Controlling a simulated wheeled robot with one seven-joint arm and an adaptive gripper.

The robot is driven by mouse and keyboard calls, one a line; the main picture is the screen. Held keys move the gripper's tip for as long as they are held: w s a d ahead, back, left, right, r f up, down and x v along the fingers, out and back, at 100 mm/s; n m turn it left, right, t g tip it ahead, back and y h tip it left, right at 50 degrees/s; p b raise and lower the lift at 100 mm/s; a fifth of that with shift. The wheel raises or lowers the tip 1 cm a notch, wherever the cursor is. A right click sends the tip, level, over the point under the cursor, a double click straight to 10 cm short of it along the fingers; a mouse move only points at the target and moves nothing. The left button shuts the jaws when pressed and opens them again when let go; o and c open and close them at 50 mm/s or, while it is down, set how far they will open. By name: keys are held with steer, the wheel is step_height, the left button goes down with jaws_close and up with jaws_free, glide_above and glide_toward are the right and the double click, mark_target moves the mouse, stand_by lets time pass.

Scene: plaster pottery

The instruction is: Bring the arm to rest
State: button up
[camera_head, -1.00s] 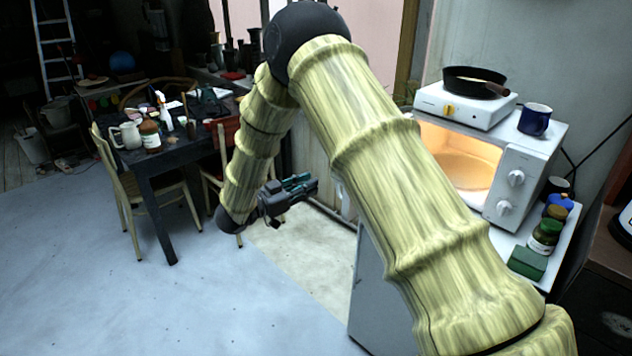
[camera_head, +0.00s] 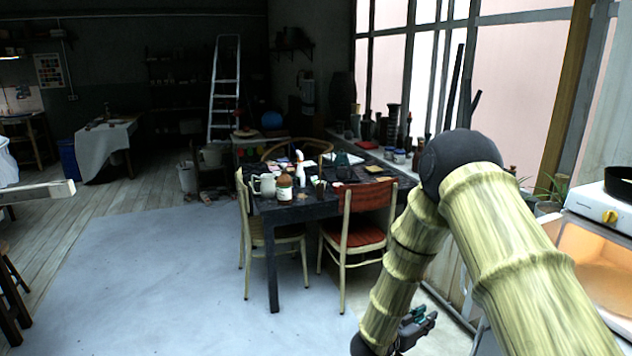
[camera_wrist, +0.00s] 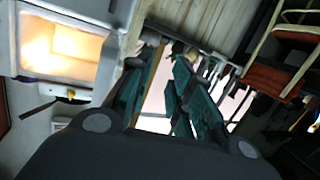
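My bamboo-textured arm rises at the right in the head view and bends down at a dark elbow joint. My gripper (camera_head: 424,320) hangs low near the bottom edge in the head view, pointing right. In the wrist view my gripper (camera_wrist: 160,70) has its two teal fingers apart with a gap between them. Nothing shows between the fingers. The gripper's wrist end is partly cut by the frame's lower edge.
A lit microwave (camera_head: 597,265) with a hot plate (camera_head: 600,203) on top stands at right; the microwave also shows in the wrist view (camera_wrist: 110,12). A dark table (camera_head: 271,235) with chairs, including a red one (camera_head: 357,230), stands mid-view.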

steer(key=s+a+f+n+g+y, duration=0.1)
steer(key=s+a+f+n+y, duration=0.3)
steer(key=s+f, duration=0.6)
steer(key=s+a+f+n+g+y, duration=0.1)
steer(key=s+f+n+g+y, duration=0.3)
steer(key=s+f, duration=0.7)
steer(key=s+a+f+g+y, duration=0.1)
steer(key=s+f+g+y, duration=0.1)
steer(key=s, duration=1)
steer(key=s+a+f+n+g+y, duration=0.1)
steer(key=s+a+g+y, duration=0.1)
steer(key=s, duration=1.1)
steer(key=shift+s+f+n+y, duration=0.2)
steer(key=shift+f+n+y, duration=0.15)
steer(key=shift+y, duration=0.15)
steer(key=shift+a, duration=0.15)
